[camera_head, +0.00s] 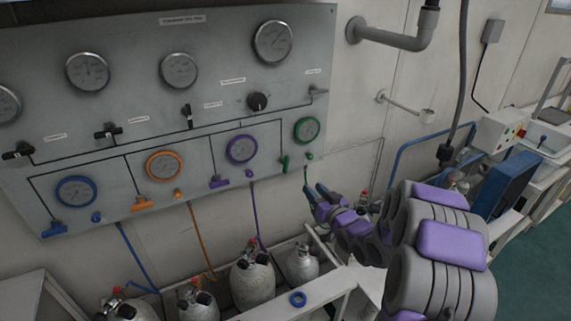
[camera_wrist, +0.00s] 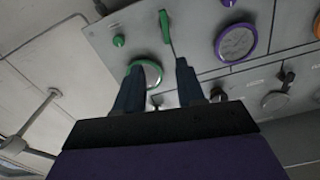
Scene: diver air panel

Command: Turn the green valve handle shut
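The green valve handle (camera_head: 284,163) is on the lower right of the grey panel, below and left of the green-rimmed gauge (camera_head: 307,130). It points roughly up and down in the head view. In the wrist view the handle (camera_wrist: 164,26) is at the top, beyond my fingertips. My gripper (camera_head: 319,190) is below and right of the handle in the head view. In the wrist view my gripper (camera_wrist: 160,64) has its two dark fingers spread, with nothing held. The fingers look apart from the handle and partly cover the green gauge (camera_wrist: 145,73).
A small green knob (camera_head: 309,156) is right of the handle. The purple handle (camera_head: 219,182) and orange handle (camera_head: 142,204) are to the left, lying more sideways. Several gas cylinders (camera_head: 252,278) stand below. A pipe (camera_head: 395,38) juts from the wall at right.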

